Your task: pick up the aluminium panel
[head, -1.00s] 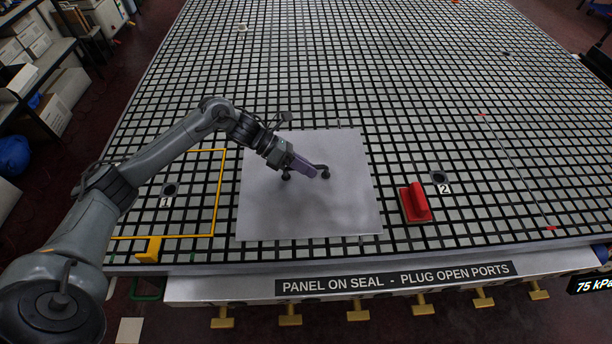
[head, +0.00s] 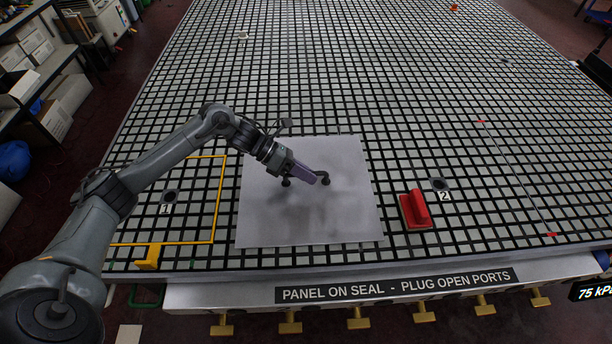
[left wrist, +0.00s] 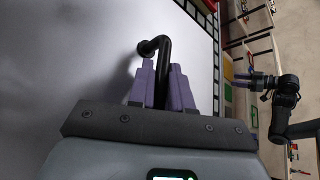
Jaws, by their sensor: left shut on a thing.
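The aluminium panel (head: 265,225) is a plain pale grey square sheet lying over the front middle of the grid table. It also fills much of the left wrist view (left wrist: 60,60). A black bar handle (head: 325,180) with two feet stands on it. My left gripper (head: 312,177) is shut on this handle, its purple fingers on both sides of the bar (left wrist: 163,65) in the left wrist view. I cannot see a gap under the panel. My right gripper (left wrist: 243,80) shows small at the right of the left wrist view, its fingers apart and empty, away from the panel.
A red block with a grip (head: 414,210) stands right of the panel, near port 2 (head: 439,185). A yellow frame (head: 221,200) lies left, around port 1 (head: 170,196). Yellow levers (head: 357,312) line the front edge. The grid behind the panel is largely clear.

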